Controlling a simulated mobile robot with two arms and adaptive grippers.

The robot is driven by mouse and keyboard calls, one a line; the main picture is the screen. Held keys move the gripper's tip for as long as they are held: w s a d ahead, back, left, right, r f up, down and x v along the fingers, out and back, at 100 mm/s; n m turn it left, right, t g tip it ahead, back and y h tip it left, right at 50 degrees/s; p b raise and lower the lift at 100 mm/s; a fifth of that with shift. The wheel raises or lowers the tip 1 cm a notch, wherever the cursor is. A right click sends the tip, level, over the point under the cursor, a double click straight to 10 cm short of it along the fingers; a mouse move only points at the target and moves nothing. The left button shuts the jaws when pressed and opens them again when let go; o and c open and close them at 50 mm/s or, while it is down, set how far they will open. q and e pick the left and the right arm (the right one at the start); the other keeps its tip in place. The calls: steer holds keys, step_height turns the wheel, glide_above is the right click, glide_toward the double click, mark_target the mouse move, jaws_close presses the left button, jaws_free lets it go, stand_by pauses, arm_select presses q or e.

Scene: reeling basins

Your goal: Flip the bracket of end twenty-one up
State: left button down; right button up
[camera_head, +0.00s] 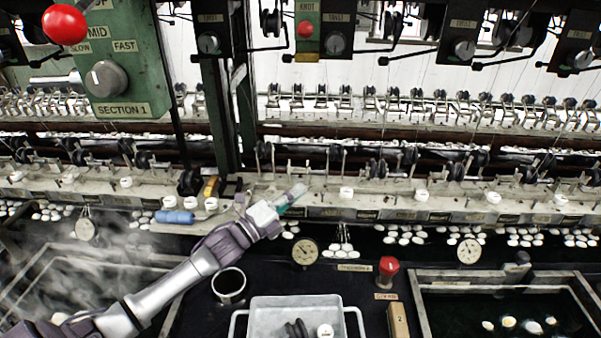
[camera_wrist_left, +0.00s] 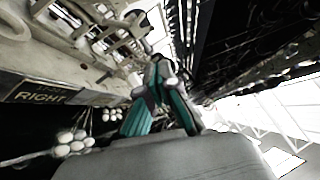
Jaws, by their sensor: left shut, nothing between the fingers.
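My left gripper (camera_head: 297,192) reaches in from the lower left to the front edge of the long pale ledge (camera_head: 400,207). Its teal fingers are together with nothing between them; they also show in the left wrist view (camera_wrist_left: 160,75). A row of small metal brackets and dark rollers (camera_head: 345,165) stands on the ledge behind the gripper. In the left wrist view, metal bracket parts (camera_wrist_left: 122,35) lie up and left of the fingertips; contact cannot be told. The end labels are too small to read, so I cannot tell which bracket is twenty-one. My right gripper is not in view.
A green control box (camera_head: 125,60) marked SECTION 1 hangs at upper left. Below the ledge are round gauges (camera_head: 305,253), clusters of white cocoons (camera_head: 405,234) and a steaming basin (camera_head: 75,265). A grey tray (camera_head: 295,312) and red button (camera_head: 389,266) stand in front.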

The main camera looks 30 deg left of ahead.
mark_target(307, 169)
arm_select(q)
steer(key=w, duration=0.1)
steer(key=w+r+p, duration=0.1)
steer(key=w, duration=0.1)
steer(key=w+a, duration=0.1)
steer(key=shift+w+a+r, duration=0.1)
steer(key=shift+w+r, duration=0.05)
steer(key=shift+r, duration=0.15)
